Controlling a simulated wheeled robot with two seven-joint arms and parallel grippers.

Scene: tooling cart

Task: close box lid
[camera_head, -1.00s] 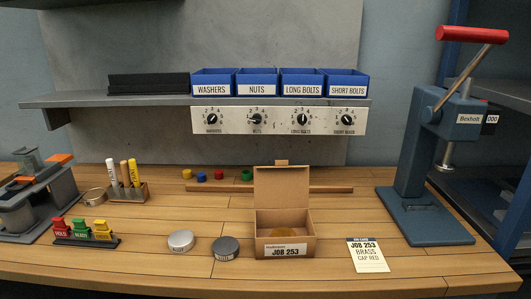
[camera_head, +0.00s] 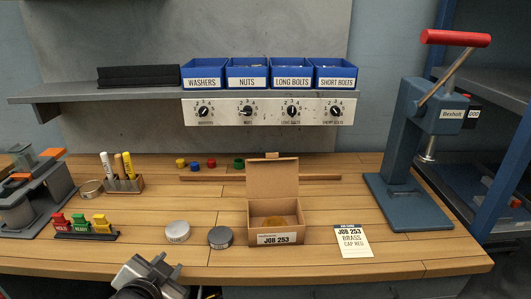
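The cardboard box (camera_head: 276,239) labelled JOB 253 stands on the wooden bench, right of centre. Its lid (camera_head: 273,180) is open and stands upright at the back, with a small tab on its top edge. A round brass-coloured item (camera_head: 274,221) lies inside the box. My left gripper (camera_head: 156,264) is at the bottom edge, left of the box and in front of it, well apart from it. Whether its fingers are open or shut is not clear. My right gripper is out of view.
A light round tin (camera_head: 177,232) and a dark one (camera_head: 221,238) sit left of the box. A job card (camera_head: 353,241) lies to its right. A blue press (camera_head: 408,160) stands further right. A wooden strip (camera_head: 220,178) and several coloured caps lie behind the box.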

